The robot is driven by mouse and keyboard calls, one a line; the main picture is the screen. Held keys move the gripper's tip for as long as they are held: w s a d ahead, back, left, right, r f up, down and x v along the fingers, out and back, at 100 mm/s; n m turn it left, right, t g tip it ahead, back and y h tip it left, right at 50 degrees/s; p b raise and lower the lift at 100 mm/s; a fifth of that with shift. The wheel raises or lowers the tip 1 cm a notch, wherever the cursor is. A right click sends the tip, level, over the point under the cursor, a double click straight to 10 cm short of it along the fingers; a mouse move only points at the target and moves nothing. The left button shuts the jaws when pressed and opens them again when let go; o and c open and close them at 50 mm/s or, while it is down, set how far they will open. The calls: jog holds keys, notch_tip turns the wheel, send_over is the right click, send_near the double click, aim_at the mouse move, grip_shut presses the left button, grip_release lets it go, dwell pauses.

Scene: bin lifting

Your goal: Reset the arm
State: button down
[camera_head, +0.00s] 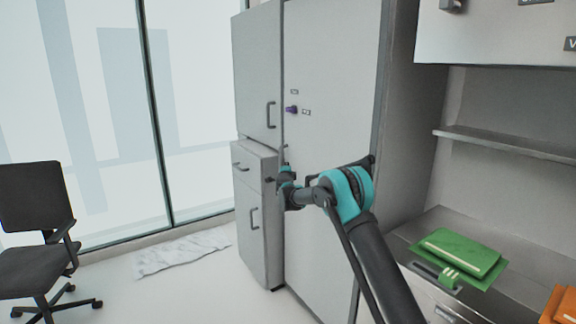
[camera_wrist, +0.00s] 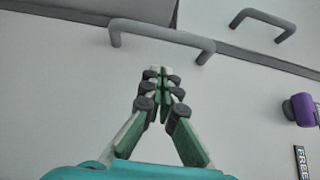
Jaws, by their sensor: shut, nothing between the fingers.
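My arm reaches forward from the lower right in the head view, with its teal and black wrist in front of a tall grey cabinet door (camera_head: 325,140). My gripper (camera_wrist: 160,72) is shut and empty in the wrist view, its green and grey fingers meeting at the tips. In the head view the gripper (camera_head: 270,180) is small and partly hidden by the wrist. A grey bar handle (camera_wrist: 160,36) lies just beyond the fingertips in the wrist view. I cannot tell whether they touch.
A purple knob (camera_wrist: 302,109) and a second handle (camera_wrist: 262,18) are nearby. A green folder (camera_head: 460,254) lies on the counter (camera_head: 520,278) at right. An office chair (camera_head: 32,220) and a white cloth (camera_head: 182,252) are at left. Floor between chair and cabinet is mostly clear.

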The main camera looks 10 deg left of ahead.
jog(key=s+d+r+n+g+y, duration=0.2)
jog(key=s+d+r+n+y, duration=0.15)
jog(key=s+d+n, duration=0.4)
jog(key=s+d+r+n+g+y, duration=0.2)
jog(key=s+d+r+n, duration=0.25)
jog(key=s+d, duration=0.55)
jog(key=s+d+f+n+g+h, duration=0.1)
jog(key=s+d+f+g+h, duration=0.2)
jog(key=s+d+f, duration=0.4)
jog(key=s+d+f+n+g+h, duration=0.1)
jog(key=s+d+f, duration=0.7)
jog(key=s, duration=1.8)
jog(key=s+d+f+n+g+h, duration=0.2)
jog(key=s+d+f+g+h, duration=0.2)
jog(key=s+d+f, duration=0.4)
jog(key=s+d+g, duration=0.1)
jog(key=s+d, duration=0.5)
jog(key=s, duration=0.3)
jog(key=shift+d+g+h, duration=0.2)
jog(key=shift+g+h, duration=0.1)
jog(key=shift+h, duration=0.05)
